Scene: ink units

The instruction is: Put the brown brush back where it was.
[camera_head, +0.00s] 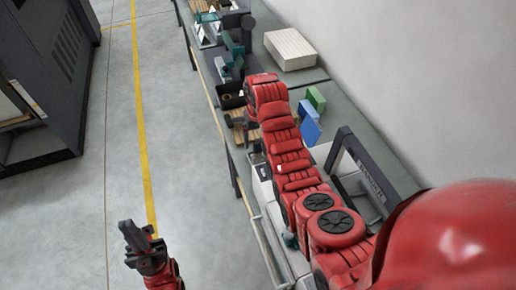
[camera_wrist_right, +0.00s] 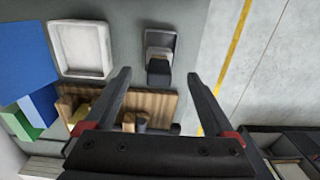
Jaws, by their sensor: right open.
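I cannot clearly make out a brown brush. In the right wrist view, a slatted wooden tray (camera_wrist_right: 158,103) lies below and between my right fingers, with small brown and dark pieces (camera_wrist_right: 141,121) on it, partly hidden by the gripper; one of them may be the brush. My right gripper (camera_wrist_right: 158,76) is open, with nothing between its fingertips. In the head view my red right arm reaches along the bench and covers part of it. My left gripper (camera_head: 139,240) hangs over the floor, away from the bench; its jaw opening is unclear.
A white square tray (camera_wrist_right: 80,48) and a grey-black holder (camera_wrist_right: 159,55) stand near the wooden tray. Blue (camera_head: 309,122) and green (camera_head: 316,98) blocks and a dark frame (camera_head: 362,175) stand right of my arm. A pale box (camera_head: 290,47) is further back.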

